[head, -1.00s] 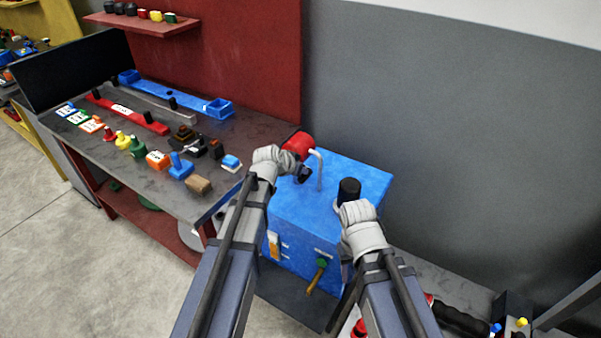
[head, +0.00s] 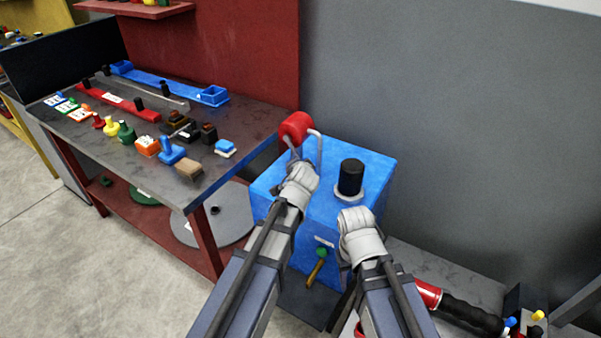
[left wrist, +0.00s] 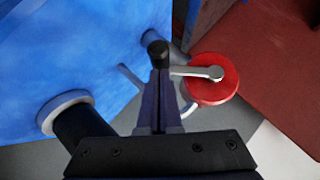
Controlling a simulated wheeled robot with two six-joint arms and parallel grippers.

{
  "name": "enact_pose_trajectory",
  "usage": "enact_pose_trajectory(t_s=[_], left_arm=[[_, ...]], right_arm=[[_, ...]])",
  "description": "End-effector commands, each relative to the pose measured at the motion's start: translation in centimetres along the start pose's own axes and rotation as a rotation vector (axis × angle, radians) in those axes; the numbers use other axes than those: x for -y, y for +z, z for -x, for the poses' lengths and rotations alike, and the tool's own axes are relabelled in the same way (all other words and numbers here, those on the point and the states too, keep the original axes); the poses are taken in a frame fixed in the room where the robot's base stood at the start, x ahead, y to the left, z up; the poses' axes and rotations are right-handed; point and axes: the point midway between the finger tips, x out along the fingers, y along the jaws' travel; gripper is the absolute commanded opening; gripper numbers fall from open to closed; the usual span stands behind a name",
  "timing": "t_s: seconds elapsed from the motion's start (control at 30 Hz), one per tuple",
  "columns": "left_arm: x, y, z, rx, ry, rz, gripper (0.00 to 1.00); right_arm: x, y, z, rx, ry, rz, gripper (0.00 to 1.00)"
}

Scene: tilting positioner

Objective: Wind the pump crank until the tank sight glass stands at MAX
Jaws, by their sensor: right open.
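The blue pump tank (head: 335,215) stands right of the workbench, with a black cap (head: 351,177) on top. A red round crank hub (head: 296,127) sits at its back left corner. In the left wrist view the grey crank arm (left wrist: 190,71) runs from the hub (left wrist: 222,90) to a black knob (left wrist: 157,50). My left gripper (left wrist: 160,75) has its fingers closed together at this knob and looks shut on it. The sight glass is hidden behind my left arm.
The workbench (head: 255,120) on the left holds several small parts. A low grey surface with a red and black tool (head: 455,312) lies at the right. A grey wall stands behind.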

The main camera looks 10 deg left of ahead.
Motion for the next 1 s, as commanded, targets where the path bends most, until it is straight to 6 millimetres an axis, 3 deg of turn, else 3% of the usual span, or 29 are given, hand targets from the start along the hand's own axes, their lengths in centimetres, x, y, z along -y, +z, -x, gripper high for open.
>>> enact_pose_trajectory(t_s=[0.03, 0.37, 0.8, 1.0], left_arm=[[-0.9, 0.8, -0.8, -0.001, -0.032, -0.035, 0.0], [-1.2, 2.8, -2.8, 0.0, -0.254, -0.254, 0.0], [0.0, 5.3, -5.3, 0.003, -0.551, -0.549, 0.0], [1.2, 6.0, -6.0, 0.003, -0.668, -0.666, 0.0]], right_arm=[[0.2, -0.1, -1.9, 0.0, 0.0, 0.0, 0.5], [0.8, -0.5, -8.1, 0.0, 0.0, 0.0, 0.5], [1.5, -0.9, -16.1, 0.0, 0.0, 0.001, 0.5], [1.8, -1.1, -18.6, 0.0, 0.0, 0.001, 0.5]])
